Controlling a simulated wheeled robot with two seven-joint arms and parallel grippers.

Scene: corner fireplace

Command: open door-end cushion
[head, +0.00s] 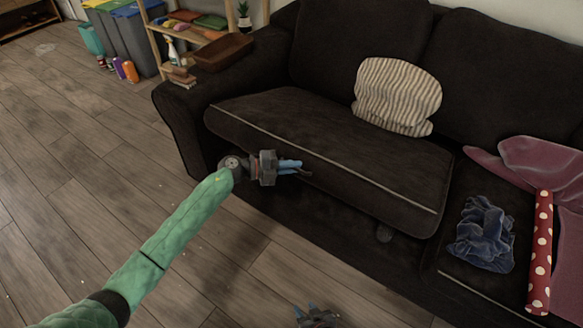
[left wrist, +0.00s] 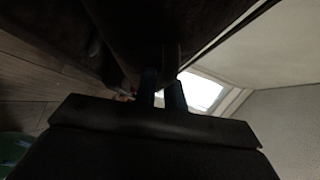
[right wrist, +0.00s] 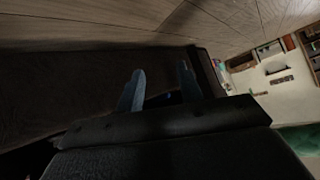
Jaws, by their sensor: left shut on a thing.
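The door-end cushion (head: 340,150), which I take to be the left seat cushion, is dark with a pale piped front edge. It looks tilted, its front edge standing higher than the seat beside it. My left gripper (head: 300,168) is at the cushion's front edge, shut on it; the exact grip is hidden. In the left wrist view the gripper's blue fingers (left wrist: 163,92) are close together against dark fabric. My right gripper (head: 311,312) is low over the floor in front of the sofa. In the right wrist view its fingers (right wrist: 160,90) are apart and empty.
A striped pillow (head: 398,95) lies at the back of the cushion. A crumpled blue cloth (head: 483,235), a red dotted roll (head: 541,250) and a mauve blanket (head: 520,165) lie on the right seat. A wooden shelf (head: 155,45) stands beyond the left armrest. Floor at left is clear.

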